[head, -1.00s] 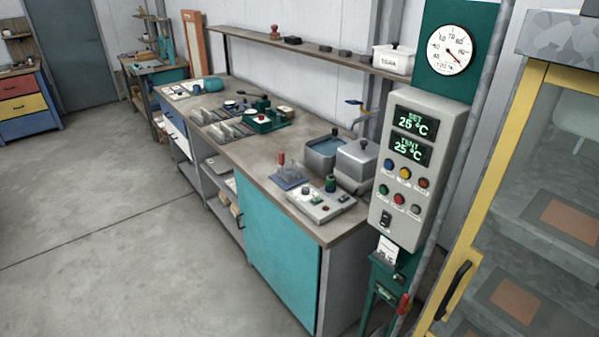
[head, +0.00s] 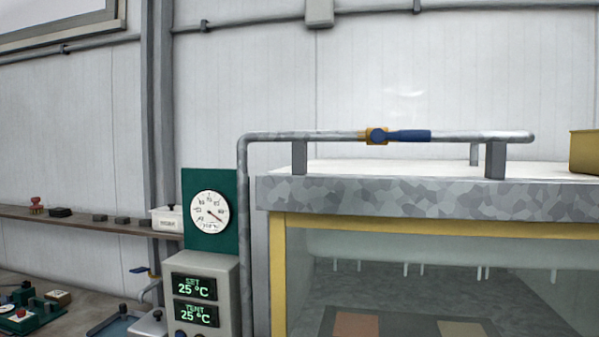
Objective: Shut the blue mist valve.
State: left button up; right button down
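The blue mist valve (head: 407,135) sits on a grey pipe (head: 300,137) that runs level above the top of a yellow-framed cabinet. It has a brass-coloured body (head: 376,136) and a long blue lever. The lever points right and lies in line with the pipe. Neither of my grippers shows in the head view.
The cabinet (head: 420,195) has a grey patterned top edge and a clear front. A control box (head: 205,262) reading 25 °C twice and a round gauge (head: 210,212) stand left of it. A yellow box (head: 585,152) sits on the cabinet top at right. A bench is at lower left.

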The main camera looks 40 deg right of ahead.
aim_at(377, 136)
jog(key=z, duration=1.7)
